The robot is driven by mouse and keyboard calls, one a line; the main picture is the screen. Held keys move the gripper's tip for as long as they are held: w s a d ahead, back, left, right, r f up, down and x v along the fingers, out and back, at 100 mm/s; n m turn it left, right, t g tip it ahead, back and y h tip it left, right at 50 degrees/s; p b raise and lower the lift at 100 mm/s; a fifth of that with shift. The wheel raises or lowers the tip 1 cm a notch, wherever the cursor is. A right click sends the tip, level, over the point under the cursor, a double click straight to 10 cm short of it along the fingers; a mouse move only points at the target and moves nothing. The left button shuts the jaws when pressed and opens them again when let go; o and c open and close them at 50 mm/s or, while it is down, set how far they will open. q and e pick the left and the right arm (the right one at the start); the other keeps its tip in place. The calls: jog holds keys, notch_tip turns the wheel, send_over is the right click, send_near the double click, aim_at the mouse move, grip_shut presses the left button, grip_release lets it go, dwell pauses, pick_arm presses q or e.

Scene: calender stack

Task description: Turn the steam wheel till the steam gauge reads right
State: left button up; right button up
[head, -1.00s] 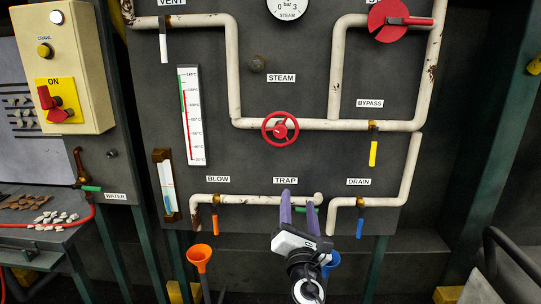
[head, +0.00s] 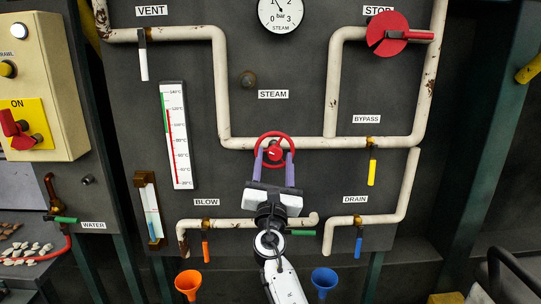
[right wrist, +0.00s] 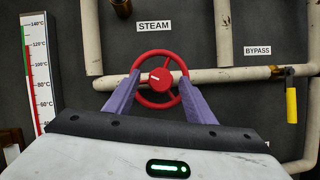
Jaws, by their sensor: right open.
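The red steam wheel (head: 274,150) sits on the white pipe under the STEAM label. It also shows in the right wrist view (right wrist: 160,79), a white mark on its hub. My right gripper (head: 274,164) is open, its two purple fingers at the left and right of the wheel's lower half. In the right wrist view the fingertips (right wrist: 160,90) overlap the rim's sides; whether they touch it I cannot tell. The steam gauge (head: 280,14) is at the top of the head view, partly cut off, its needle pointing up and left of centre. My left gripper is not in view.
A red STOP disc (head: 391,35) with a handle is at upper right. The yellow bypass lever (head: 372,172) hangs right of the wheel. A thermometer (head: 177,135) is at left. Orange (head: 188,283) and blue (head: 324,280) funnels stand below. The lower pipe runs behind my arm.

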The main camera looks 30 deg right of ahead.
jog(key=shift+w+d, duration=0.15)
jog(key=shift+r, duration=0.1)
jog(key=c, duration=1.1)
jog(key=shift+o, duration=0.3)
jog(key=m+g+h+b, duration=0.1)
jog(key=m, duration=0.1)
jog(key=m+g+b, duration=0.1)
jog(key=m, duration=0.1)
jog(key=shift+m+h+b, duration=0.35)
jog(key=shift+m+h, duration=0.05)
jog(key=shift+m+g, duration=0.5)
jog(key=shift+m, duration=0.5)
jog(key=shift+c, duration=0.2)
jog(key=shift+o, duration=0.2)
